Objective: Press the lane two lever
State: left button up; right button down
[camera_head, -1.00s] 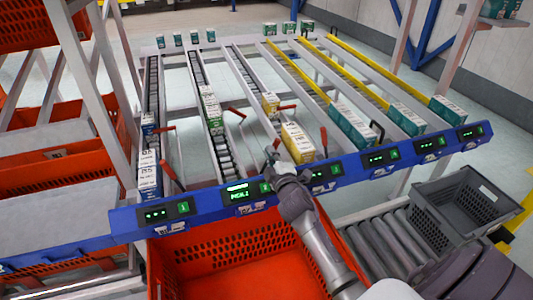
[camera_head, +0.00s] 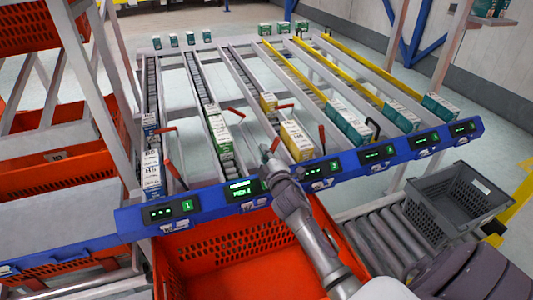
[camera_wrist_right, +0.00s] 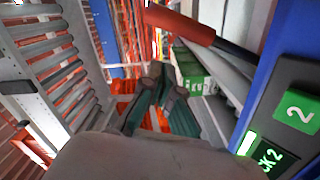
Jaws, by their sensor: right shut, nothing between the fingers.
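The lane two display (camera_head: 241,188) reads "PICK 2" on the blue front rail; it also shows in the right wrist view (camera_wrist_right: 268,158) beside a green button marked 2 (camera_wrist_right: 300,110). My right gripper (camera_head: 266,153) is shut and empty, just above the rail by this display. In the right wrist view, its fingertips (camera_wrist_right: 157,78) point away from the camera. A red lever handle (camera_wrist_right: 180,22) on a dark shaft crosses above them, apart from them in the picture. Green-and-white boxes (camera_head: 219,130) lie in lane two. My left gripper is not in view.
Yellow-and-white boxes (camera_head: 295,140) stand in the lane to the right, with another red lever (camera_head: 322,138) near them. A red lever (camera_head: 172,176) stands at lane one. An orange tote (camera_head: 225,255) is below the rail, and a grey crate (camera_head: 450,203) is at right.

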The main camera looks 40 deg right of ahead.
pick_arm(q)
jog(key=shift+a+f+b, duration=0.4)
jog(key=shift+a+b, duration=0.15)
pick_arm(e)
jog(key=v, duration=1)
jog(key=shift+a+r, duration=0.25)
jog(key=shift+a, duration=0.15)
